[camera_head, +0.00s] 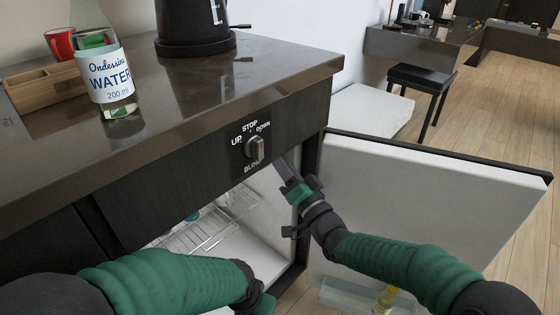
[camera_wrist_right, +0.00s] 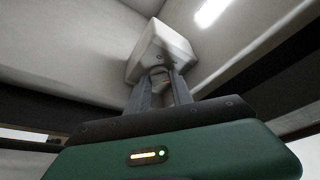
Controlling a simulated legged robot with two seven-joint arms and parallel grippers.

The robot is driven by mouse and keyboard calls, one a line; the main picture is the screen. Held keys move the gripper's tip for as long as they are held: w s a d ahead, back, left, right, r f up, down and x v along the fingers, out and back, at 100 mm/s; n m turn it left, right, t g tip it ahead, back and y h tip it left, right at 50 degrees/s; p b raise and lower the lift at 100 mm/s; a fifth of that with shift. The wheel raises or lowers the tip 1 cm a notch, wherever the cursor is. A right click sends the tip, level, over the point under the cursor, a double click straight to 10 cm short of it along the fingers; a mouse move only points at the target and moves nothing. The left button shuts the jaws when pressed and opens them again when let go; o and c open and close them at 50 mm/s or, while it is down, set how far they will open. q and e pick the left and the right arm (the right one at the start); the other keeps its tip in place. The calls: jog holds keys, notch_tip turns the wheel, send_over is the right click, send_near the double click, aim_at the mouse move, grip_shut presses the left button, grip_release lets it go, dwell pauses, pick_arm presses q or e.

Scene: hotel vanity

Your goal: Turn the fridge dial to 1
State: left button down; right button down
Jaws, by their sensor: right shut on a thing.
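The fridge under the counter stands open, and its white interior (camera_head: 272,230) shows in the head view. My right gripper (camera_head: 284,168) reaches in at the upper right of the opening, its tips partly hidden by the cabinet front. In the right wrist view, a white box (camera_wrist_right: 160,46) is fixed to the fridge wall. My right gripper (camera_wrist_right: 161,84) is shut on the small dial (camera_wrist_right: 159,71) at the box's near end. The fingers hide most of the dial, and I cannot read its setting. My left arm crosses the bottom left of the head view; its fingertips are out of frame.
A knob marked UP, STOP and DOWN (camera_head: 254,149) sits on the cabinet front beside my right gripper. The open fridge door (camera_head: 420,205) stands right of my right arm. A wire shelf (camera_head: 205,232) is inside. A water bottle (camera_head: 108,78) stands on the counter (camera_head: 215,85).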

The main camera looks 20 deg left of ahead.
jog(key=shift+f, duration=0.25)
jog(key=c, duration=1.4)
grip_release()
jog(key=shift+r, duration=0.1)
jog(key=p+v, duration=0.7)
jog(key=v, duration=1)
jog(key=shift+a+p, duration=0.1)
jog(key=shift+p, duration=0.2)
